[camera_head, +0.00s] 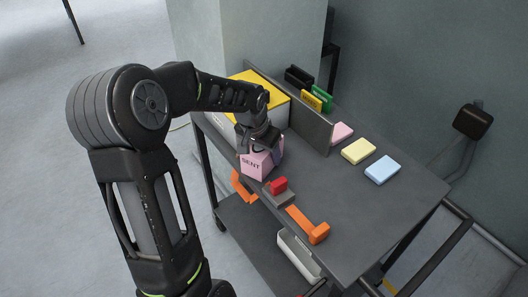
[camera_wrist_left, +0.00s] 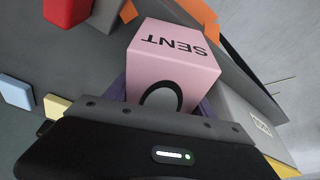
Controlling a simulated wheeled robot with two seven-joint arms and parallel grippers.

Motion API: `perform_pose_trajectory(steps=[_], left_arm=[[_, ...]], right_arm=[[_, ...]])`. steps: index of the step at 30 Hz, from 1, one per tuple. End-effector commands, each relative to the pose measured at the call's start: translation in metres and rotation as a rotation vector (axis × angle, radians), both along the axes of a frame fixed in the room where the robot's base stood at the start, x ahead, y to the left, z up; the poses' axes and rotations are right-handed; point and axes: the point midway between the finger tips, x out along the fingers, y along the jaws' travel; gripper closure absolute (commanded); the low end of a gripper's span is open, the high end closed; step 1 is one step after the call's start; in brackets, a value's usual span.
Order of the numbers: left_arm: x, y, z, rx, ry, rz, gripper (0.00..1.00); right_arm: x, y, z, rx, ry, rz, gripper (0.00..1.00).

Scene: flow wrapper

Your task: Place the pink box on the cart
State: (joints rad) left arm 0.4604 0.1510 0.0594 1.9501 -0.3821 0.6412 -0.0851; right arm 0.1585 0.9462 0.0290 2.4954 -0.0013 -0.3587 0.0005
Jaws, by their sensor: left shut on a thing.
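The pink box (camera_head: 258,163) has the word SENT on its face. It is at the left front part of the dark grey cart top (camera_head: 375,215) in the head view. My left gripper (camera_head: 262,143) comes down on it from above and is shut on it. In the left wrist view the pink box (camera_wrist_left: 172,62) sits between the purple finger pads of my left gripper (camera_wrist_left: 165,100). I cannot tell whether the box touches the cart top. My right gripper is not in view.
A yellow-topped box (camera_head: 262,84) stands behind the gripper. Pink, yellow (camera_head: 358,151) and blue (camera_head: 383,170) blocks lie farther back. The cart's right front is clear.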

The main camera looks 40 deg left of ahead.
Motion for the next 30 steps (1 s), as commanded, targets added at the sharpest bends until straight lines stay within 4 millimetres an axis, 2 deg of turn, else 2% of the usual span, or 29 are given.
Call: perform_pose_trajectory(steps=[7, 8, 15, 23, 30], left_arm=[[0.0, 0.0, -0.005, 0.0, -0.001, 0.0, 0.81], [0.0, 0.0, -0.003, 0.0, 0.0, 0.0, 0.34], [0.0, 0.0, -0.003, 0.0, 0.0, 0.0, 0.15], [0.0, 0.0, -0.002, 0.0, 0.0, 0.0, 0.15], [-0.004, 0.0, 0.016, 0.003, -0.003, 0.0, 0.15]], right_arm=[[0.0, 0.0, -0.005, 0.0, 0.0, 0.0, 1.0], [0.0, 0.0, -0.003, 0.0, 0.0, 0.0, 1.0], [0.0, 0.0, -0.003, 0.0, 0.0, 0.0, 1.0], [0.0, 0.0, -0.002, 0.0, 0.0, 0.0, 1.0], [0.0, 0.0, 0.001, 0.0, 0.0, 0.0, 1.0]])
